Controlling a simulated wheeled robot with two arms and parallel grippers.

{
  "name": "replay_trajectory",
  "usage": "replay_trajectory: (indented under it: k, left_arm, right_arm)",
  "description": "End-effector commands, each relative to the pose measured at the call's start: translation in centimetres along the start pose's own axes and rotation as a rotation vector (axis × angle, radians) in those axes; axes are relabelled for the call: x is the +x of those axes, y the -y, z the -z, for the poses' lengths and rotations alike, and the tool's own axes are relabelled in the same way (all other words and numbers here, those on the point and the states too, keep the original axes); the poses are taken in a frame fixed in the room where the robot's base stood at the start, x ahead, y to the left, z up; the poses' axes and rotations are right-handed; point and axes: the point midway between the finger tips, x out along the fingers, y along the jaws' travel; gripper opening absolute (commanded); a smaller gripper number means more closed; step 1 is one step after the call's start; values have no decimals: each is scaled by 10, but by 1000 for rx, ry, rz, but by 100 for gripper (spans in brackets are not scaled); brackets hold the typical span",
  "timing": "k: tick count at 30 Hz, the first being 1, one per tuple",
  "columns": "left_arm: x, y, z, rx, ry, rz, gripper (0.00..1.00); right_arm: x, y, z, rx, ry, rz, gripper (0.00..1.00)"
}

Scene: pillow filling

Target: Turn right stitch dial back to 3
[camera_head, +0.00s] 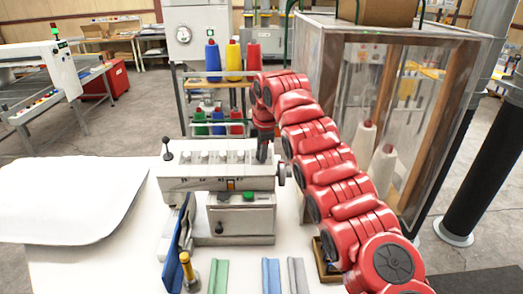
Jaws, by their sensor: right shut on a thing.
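The grey stitching machine (215,182) stands on the white table, with a row of pale parts along its top. My right arm comes in from the lower right and arches over the machine's right end. My right gripper (263,152) points down at the top right corner of the machine and is shut on what appears to be the right stitch dial, which the fingers mostly hide. Its setting cannot be read. A black knob (168,152) stands upright at the left end of the machine. A round side knob (282,174) sticks out on the right. My left gripper is not in view.
A white sheet (70,198) lies at the left of the table. A blue panel (177,245), a yellow post (188,270) and green, blue and grey strips (271,275) are at the front. A clear-walled cabinet (390,110) stands close behind my right arm. Thread cones (232,58) stand behind.

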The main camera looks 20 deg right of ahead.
Motion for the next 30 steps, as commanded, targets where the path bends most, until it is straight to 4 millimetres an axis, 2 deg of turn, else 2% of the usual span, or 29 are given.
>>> replay_trajectory:
  k: [8, 9, 14, 24, 26, 30]
  left_arm:
    - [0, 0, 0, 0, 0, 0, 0]
    - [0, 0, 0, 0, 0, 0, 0]
    - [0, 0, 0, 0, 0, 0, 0]
    - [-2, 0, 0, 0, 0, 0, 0]
    - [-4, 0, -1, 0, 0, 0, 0]
    - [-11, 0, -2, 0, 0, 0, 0]
  right_arm:
    - [1, 1, 1, -1, -1, 3, 0]
    - [1, 1, 1, -1, -1, 3, 46]
    - [1, 1, 0, 0, -1, 2, 73]
    - [-2, 0, 0, 0, 0, -1, 73]
    - [-6, -1, 0, 1, -1, -3, 73]
    - [-29, 0, 0, 1, 0, -5, 73]
